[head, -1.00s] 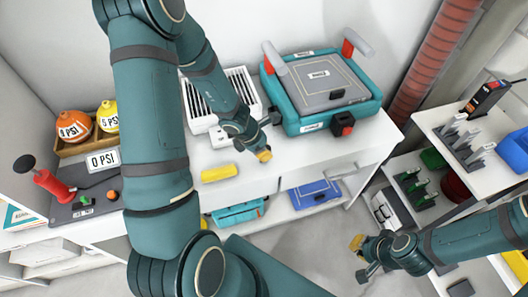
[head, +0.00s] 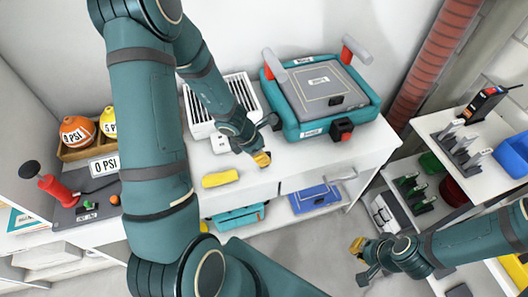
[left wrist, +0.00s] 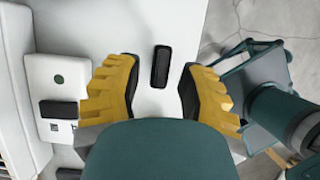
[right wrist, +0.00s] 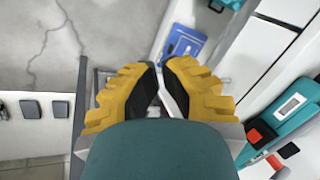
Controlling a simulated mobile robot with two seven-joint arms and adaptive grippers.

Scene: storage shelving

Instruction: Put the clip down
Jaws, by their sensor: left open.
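A small black elongated piece, likely the clip (left wrist: 161,66), lies on the white counter top in the left wrist view. It sits between and just beyond the spread yellow fingertips of my left gripper (left wrist: 158,88), with clear space on both sides. In the head view my left gripper (head: 262,159) is low over the counter's front edge, and I cannot make out the black piece there. My right gripper (head: 357,246) hangs over the floor gap at lower right. In the right wrist view its fingertips (right wrist: 158,72) nearly meet with nothing visible held.
Colored PSI-labelled bulbs (head: 77,131) are at the left. A shelf with a blue bin (head: 513,152) stands at right.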

